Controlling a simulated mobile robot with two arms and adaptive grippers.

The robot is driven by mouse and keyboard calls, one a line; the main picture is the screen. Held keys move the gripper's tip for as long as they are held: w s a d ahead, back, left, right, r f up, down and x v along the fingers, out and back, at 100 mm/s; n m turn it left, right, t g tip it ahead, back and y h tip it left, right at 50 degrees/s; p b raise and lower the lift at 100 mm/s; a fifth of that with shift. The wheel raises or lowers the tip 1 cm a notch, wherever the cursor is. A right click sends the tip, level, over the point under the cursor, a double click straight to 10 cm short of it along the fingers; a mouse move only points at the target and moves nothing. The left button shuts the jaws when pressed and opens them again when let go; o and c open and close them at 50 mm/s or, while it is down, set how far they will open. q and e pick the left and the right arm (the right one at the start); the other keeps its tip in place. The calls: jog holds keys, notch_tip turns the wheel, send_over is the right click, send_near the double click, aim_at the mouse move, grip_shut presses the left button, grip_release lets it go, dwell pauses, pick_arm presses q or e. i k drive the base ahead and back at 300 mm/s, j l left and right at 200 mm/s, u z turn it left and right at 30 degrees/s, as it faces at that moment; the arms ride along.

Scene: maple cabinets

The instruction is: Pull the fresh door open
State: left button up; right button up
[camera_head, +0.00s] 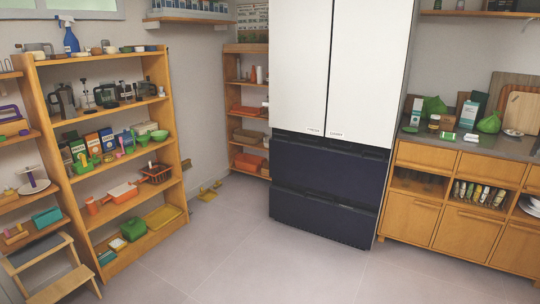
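A tall fridge stands at the back, right of centre. It has two white upper doors side by side, the left door (299,65) and the right door (364,75), and both look shut. Each carries a small label at its bottom edge, the left label (314,131) and the right label (335,135). The lettering is too small to read, so I cannot tell which is the fresh door. Below are two dark blue drawers, the upper drawer (325,170) and the lower drawer (320,215), both shut. Neither of my grippers is in view.
The grey tiled floor (250,260) before the fridge is clear. A stocked wooden shelf (160,205) and a step stool (50,270) stand at the left. A narrow shelf unit (246,49) stands left of the fridge. A wooden cabinet (465,235) with a cluttered counter stands at the right.

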aim_at(300, 32)
jog(key=i+j+u, duration=0.1)
jog(key=i+u, duration=0.35)
jog(key=i, duration=1.55)
jog(key=i+z, duration=0.2)
jog(key=i, duration=0.35)
jog(key=i+j+z, duration=0.2)
jog(key=i, duration=0.3)
jog(key=i+j+z, duration=0.2)
jog(key=i, duration=0.35)
